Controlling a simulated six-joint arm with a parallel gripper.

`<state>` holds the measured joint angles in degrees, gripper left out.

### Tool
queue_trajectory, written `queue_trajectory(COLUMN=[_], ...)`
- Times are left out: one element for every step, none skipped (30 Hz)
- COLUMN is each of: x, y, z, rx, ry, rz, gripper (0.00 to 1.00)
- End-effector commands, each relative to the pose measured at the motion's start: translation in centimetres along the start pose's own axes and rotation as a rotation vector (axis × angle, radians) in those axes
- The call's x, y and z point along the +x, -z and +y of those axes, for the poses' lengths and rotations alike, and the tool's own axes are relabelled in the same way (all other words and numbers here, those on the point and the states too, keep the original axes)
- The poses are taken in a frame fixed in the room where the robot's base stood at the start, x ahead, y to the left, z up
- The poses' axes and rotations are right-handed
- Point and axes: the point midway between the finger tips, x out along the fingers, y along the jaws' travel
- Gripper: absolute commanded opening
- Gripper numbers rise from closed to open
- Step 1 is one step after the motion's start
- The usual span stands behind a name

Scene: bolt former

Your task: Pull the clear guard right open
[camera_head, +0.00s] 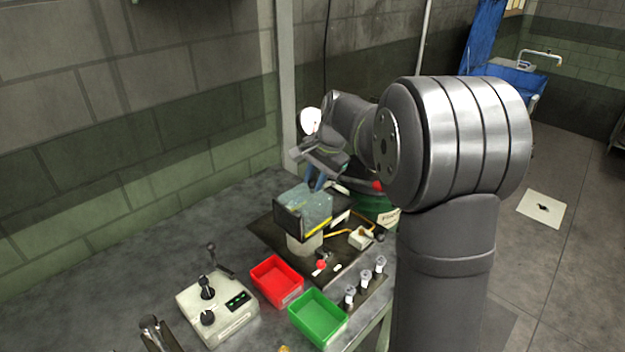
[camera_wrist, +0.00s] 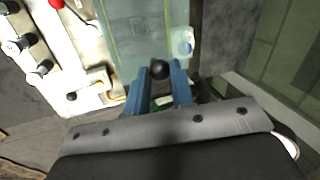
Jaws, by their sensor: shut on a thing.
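The clear guard (camera_head: 309,203) is a see-through greenish box on the bolt former, standing on a dark base plate (camera_head: 270,238). In the wrist view its translucent pane (camera_wrist: 135,35) lies just beyond my fingertips. A round black knob (camera_wrist: 159,69) sits at its near edge. My gripper (camera_wrist: 160,78) has blue fingers, closed on the knob from both sides. In the head view my gripper (camera_head: 317,182) is at the guard's top, back edge, and the knob is hidden there. I cannot tell how far the guard is open.
A red bin (camera_head: 276,282) and a green bin (camera_head: 318,318) stand in front, beside a control box (camera_head: 217,306) with levers. Several upright bolts (camera_head: 365,282) stand in a rack at the right. A wall runs along the left.

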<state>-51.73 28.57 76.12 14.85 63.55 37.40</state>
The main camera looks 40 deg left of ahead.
Motion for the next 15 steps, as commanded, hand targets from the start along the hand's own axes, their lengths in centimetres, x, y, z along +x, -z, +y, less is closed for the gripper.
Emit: queue_trajectory(x=[0.0,-0.1,-0.1,-0.1,-0.1,-0.2,-0.3,-0.3,-0.4,-0.4,-0.4,-0.5,-0.5,-0.5,-0.5], y=[1.1,1.9,3.0,3.8,4.7,5.7,6.5,7.2,8.0,8.5,8.9,9.4,9.7,9.9,10.1], z=[0.2,0.3,0.5,0.6,0.7,0.9,1.0,1.1,1.2,1.3,1.3,1.4,1.4,1.5,1.5], rx=[0.004,0.005,0.006,0.005,0.006,0.005,0.004,0.005,0.004,0.003,0.002,0.002,0.002,0.002,0.001], ry=[0.000,0.001,0.000,0.001,0.001,0.001,0.001,0.001,0.002,0.001,0.001,0.001,0.002,0.001,0.001], rz=[0.000,0.001,0.001,0.001,0.001,0.001,0.001,0.001,0.002,0.001,0.000,0.001,0.002,0.001,0.001], gripper=[0.00,0.00,0.00,0.00,0.00,0.00,0.00,0.00,0.00,0.00,0.00,0.00,0.00,0.00,0.00])
